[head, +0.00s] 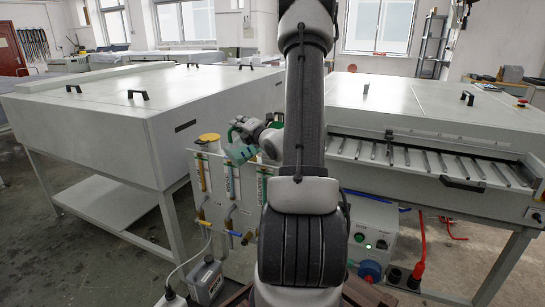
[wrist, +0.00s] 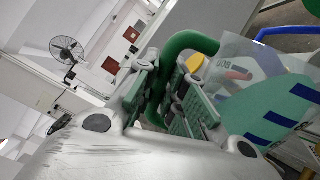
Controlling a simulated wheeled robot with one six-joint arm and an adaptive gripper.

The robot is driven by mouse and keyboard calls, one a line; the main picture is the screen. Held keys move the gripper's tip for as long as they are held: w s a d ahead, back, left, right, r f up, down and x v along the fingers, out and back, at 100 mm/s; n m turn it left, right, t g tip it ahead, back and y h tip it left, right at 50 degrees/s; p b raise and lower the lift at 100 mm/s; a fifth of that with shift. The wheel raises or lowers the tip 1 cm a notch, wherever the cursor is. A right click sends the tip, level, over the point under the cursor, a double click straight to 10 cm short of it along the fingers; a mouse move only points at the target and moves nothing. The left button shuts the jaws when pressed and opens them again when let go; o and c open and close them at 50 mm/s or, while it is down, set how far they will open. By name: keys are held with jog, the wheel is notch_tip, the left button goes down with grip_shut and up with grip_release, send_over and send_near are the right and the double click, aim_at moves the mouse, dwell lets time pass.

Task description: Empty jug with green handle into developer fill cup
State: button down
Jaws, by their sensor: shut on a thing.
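My gripper (wrist: 180,95) is shut on the green handle (wrist: 188,43) of a clear jug (wrist: 235,58). Green-tinted liquid or colouring and dark blue marks show on the jug's wall in the wrist view. In the head view, the jug (head: 240,152) is tilted and held above the front panel, just right of a yellow-topped cup (head: 209,138). My gripper (head: 246,128) is partly hidden behind my arm there. A yellow piece (wrist: 195,62) also shows behind the handle in the wrist view. I cannot read which cup is the developer one, and no pouring stream is clear.
A large white-topped cabinet (head: 110,100) stands left and a roller processor (head: 430,115) right. The panel (head: 214,185) between them carries pipes and valves. A grey canister (head: 206,281) and a control box (head: 372,238) sit low in front. Bare floor is at left.

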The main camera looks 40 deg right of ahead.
jog(key=shift+s+d+r+m+p, duration=0.1)
jog(key=shift+d+r+m+p, duration=0.35)
jog(key=shift+d+r+m, duration=0.2)
dwell(0.4)
